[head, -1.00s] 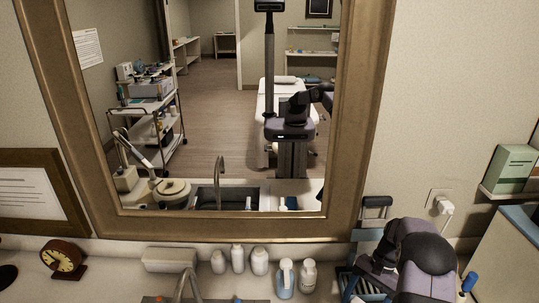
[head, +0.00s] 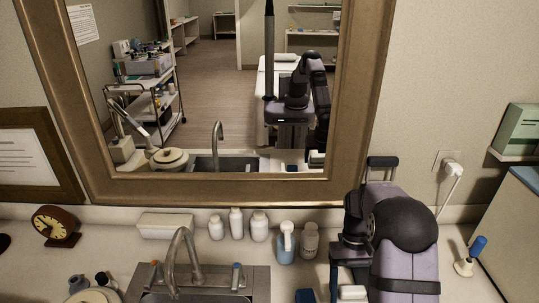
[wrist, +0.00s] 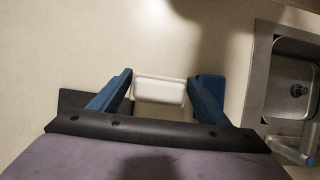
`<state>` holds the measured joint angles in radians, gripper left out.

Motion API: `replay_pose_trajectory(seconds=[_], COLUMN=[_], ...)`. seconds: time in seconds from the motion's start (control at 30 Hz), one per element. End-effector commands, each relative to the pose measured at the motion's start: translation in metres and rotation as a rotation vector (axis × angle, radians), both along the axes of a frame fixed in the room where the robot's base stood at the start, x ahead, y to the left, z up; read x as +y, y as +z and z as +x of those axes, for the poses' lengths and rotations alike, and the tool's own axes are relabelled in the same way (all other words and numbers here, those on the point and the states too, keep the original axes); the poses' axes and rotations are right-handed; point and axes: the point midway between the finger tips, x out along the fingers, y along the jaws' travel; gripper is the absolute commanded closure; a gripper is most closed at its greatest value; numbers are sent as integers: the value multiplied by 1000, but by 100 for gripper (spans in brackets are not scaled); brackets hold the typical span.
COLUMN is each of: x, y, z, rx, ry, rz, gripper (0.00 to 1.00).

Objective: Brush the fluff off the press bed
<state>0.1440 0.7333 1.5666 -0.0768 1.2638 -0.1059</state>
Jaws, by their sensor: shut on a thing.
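My gripper (wrist: 160,97) has two blue fingers. They are shut on a white block-shaped thing (wrist: 159,91), which lies between them over the pale counter. The white thing also shows at the bottom of the head view (head: 352,292), beside my dark wrist. I cannot tell whether it is a brush. A dark grey upright frame (head: 382,163), perhaps part of the press, stands behind my arm. The press bed is hidden by my arm or outside the picture. I see no fluff in either view.
A sink (head: 200,285) with a tap (head: 178,262) is left of my arm. Bottles (head: 285,243) line the wall below the mirror (head: 225,192). A blue-handled tool (head: 478,247) stands at right. A clock (head: 55,227) is at left.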

Motion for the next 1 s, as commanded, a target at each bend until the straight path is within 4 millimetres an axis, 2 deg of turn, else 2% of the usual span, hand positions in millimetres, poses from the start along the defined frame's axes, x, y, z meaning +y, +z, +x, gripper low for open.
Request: replay_pose_trajectory(seconds=[0.33,0.47,0.57,0.6,0.77,1.0], x=[-2,-16,-35,-43,-50,-58], y=[1,4,8,10,7,6], z=[0,-5,-7,-3,22,65], rx=[-1,-1,-1,-1,-1,-1], ry=[-7,-45,-98,-131,-215,-542], rz=[0,-1,-1,0,0,0], gripper=[66,66,66,66,66,66])
